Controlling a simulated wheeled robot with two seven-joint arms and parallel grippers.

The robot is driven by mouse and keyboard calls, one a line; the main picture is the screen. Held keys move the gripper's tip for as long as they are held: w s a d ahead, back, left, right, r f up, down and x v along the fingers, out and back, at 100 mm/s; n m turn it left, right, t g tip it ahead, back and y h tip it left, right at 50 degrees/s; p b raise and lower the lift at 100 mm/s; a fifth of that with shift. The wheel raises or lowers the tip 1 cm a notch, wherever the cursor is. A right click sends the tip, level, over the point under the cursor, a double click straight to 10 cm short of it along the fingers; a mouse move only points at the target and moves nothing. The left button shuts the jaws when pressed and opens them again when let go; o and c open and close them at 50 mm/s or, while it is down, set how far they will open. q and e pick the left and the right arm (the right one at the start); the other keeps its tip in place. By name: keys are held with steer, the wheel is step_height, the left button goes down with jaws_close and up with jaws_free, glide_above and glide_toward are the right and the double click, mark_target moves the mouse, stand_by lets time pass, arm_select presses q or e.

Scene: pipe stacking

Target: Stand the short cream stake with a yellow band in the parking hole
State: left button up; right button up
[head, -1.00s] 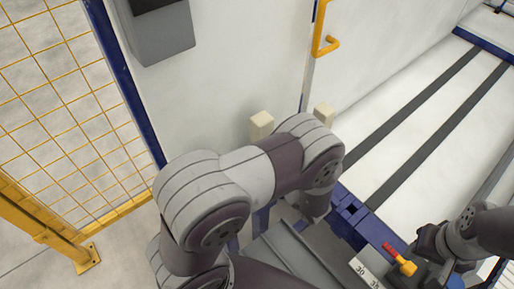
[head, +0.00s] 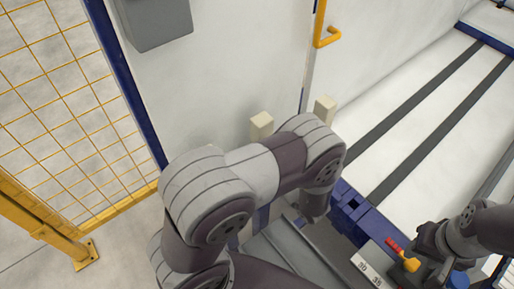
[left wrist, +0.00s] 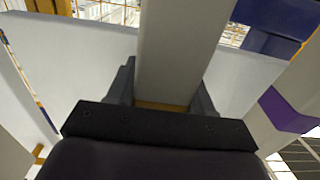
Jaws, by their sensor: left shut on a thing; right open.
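My left gripper (left wrist: 165,97) is shut on a cream square stake (left wrist: 180,50) in the left wrist view. A thin yellow-brown strip shows at the stake's near end, between the jaws. In the head view my left arm hides that gripper; a cream stake top (head: 261,126) behind the arm appears to be the held stake. My right gripper (head: 428,243) is open at the lower right, by a red-and-yellow object (head: 403,255). I cannot make out the parking hole; a blue beam (head: 372,226) has dark square openings.
Another cream post top (head: 325,109) stands just right of the held one. A stake with a purple band (left wrist: 288,110) is close at right in the left wrist view. A white wall (head: 235,80) and a yellow mesh fence (head: 70,110) bound the left. A white numbered plate (head: 372,270) lies below.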

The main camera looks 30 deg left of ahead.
arm_select(q)
steer(key=shift+f, duration=0.15)
steer(key=o, duration=1.4)
steer(key=shift+c, duration=0.2)
steer(key=p+v, duration=0.2)
steer(key=v, duration=1)
steer(key=shift+s+d, duration=0.2)
steer(key=shift+d, duration=0.15)
